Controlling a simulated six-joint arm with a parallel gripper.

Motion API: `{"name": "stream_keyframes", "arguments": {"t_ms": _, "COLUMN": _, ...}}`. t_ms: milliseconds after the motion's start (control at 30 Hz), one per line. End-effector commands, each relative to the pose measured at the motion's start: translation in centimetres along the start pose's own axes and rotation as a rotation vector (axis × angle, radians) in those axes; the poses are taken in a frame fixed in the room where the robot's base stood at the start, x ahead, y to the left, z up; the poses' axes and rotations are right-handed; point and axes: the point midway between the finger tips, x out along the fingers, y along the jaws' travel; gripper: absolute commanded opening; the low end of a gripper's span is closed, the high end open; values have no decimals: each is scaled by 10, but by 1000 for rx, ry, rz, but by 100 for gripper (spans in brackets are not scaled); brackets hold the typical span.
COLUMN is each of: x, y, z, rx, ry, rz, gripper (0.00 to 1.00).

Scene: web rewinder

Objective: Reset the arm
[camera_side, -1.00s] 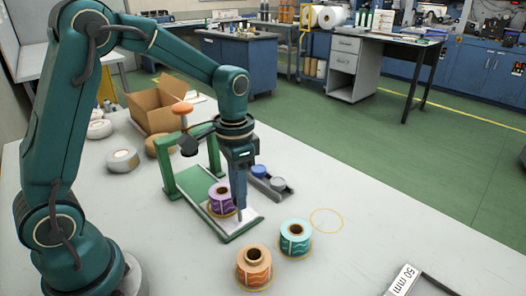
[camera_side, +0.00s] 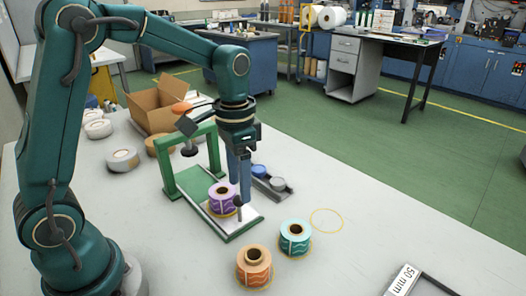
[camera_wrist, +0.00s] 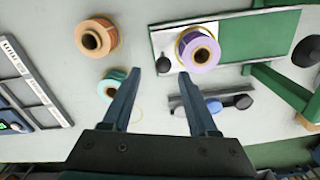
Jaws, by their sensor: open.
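My gripper (camera_side: 238,178) points down above the green frame stand's white base plate. In the wrist view my gripper (camera_wrist: 172,85) shows two fingers spread apart with nothing between them. A purple roll (camera_side: 222,198) sits on the plate, just below and left of the fingers in the side view; it also shows in the wrist view (camera_wrist: 199,52). A teal roll (camera_side: 295,236) and an orange roll (camera_side: 254,266) stand on the table in front. They also show in the wrist view, the teal roll (camera_wrist: 111,85) beside the left finger and the orange roll (camera_wrist: 95,38) farther up.
The green frame stand (camera_side: 171,163) rises close to my gripper. A small dark tray (camera_side: 270,184) with blue and grey caps lies beside it. A cardboard box (camera_side: 160,106) and several tape rolls (camera_side: 123,160) are at the left. A yellow circle (camera_side: 326,220) marks empty table at the right.

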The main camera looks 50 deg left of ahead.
Motion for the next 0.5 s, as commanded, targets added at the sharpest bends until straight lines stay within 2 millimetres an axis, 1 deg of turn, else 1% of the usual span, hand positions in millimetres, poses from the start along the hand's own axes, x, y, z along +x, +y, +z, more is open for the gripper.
{"name": "stream_keyframes", "arguments": {"t_ms": 33, "x": -7, "y": 0, "z": -1, "rx": 0, "ry": 5, "rz": -1, "gripper": 60}}
{"name": "stream_keyframes", "arguments": {"t_ms": 100, "x": -14, "y": 0, "z": -1, "rx": 0, "ry": 3, "rz": -1, "gripper": 60}}
{"name": "stream_keyframes", "arguments": {"t_ms": 200, "x": -20, "y": 0, "z": 0, "rx": 0, "ry": 2, "rz": 0, "gripper": 60}}
{"name": "stream_keyframes", "arguments": {"t_ms": 500, "x": -21, "y": 1, "z": 0, "rx": 1, "ry": 0, "rz": 1, "gripper": 60}}
